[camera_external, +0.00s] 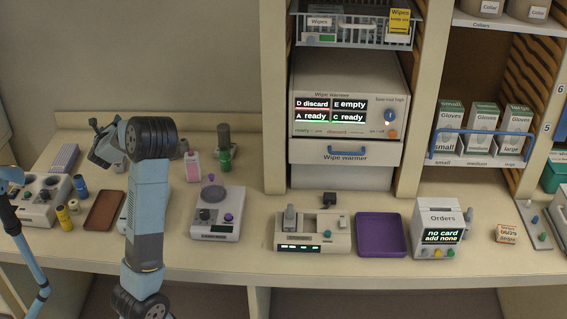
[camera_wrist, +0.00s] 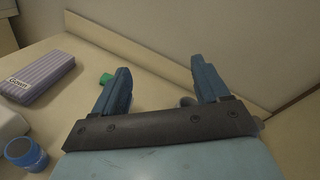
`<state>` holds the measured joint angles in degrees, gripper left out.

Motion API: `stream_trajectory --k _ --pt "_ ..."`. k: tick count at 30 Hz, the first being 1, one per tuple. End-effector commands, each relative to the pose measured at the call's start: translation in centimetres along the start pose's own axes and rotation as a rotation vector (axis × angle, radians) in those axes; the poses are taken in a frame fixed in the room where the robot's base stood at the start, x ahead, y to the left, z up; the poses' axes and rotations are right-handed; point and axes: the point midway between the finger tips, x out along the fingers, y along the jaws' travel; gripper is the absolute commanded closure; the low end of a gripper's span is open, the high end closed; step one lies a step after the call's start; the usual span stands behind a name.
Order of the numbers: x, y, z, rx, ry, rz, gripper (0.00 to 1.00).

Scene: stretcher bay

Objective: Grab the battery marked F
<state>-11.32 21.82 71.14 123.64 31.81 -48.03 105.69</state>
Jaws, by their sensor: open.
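No letter F can be read on any battery in either view. A charger-like device (camera_external: 312,238) stands on the counter at the middle, with a grey upright piece (camera_external: 290,216) in its left side; I cannot tell whether that is a battery. A small yellow cylinder (camera_external: 64,218) and a blue one (camera_external: 80,187) stand at the left. My gripper (camera_external: 103,140) is raised above the left part of the counter, open and empty. In the wrist view my gripper (camera_wrist: 163,73) has its fingers spread, with a grey rounded thing (camera_wrist: 187,101) partly hidden behind the right finger.
A lilac box (camera_wrist: 38,78) and a blue-topped item (camera_wrist: 26,153) lie left of the fingers. A green piece (camera_wrist: 106,78) shows beside the left finger. A purple tray (camera_external: 381,234), an Orders box (camera_external: 437,228) and a wipe warmer (camera_external: 346,105) are to the right.

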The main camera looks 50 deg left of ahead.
Motion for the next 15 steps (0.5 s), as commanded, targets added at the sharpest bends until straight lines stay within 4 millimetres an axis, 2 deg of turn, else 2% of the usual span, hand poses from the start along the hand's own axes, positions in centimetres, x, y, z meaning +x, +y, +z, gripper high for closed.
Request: stream_trajectory --k 6,15 --pt "0.0 1.1 2.3 0.249 -0.042 -0.043 0.26" --pt "-0.4 1.6 4.2 0.485 -0.071 -0.086 0.26"
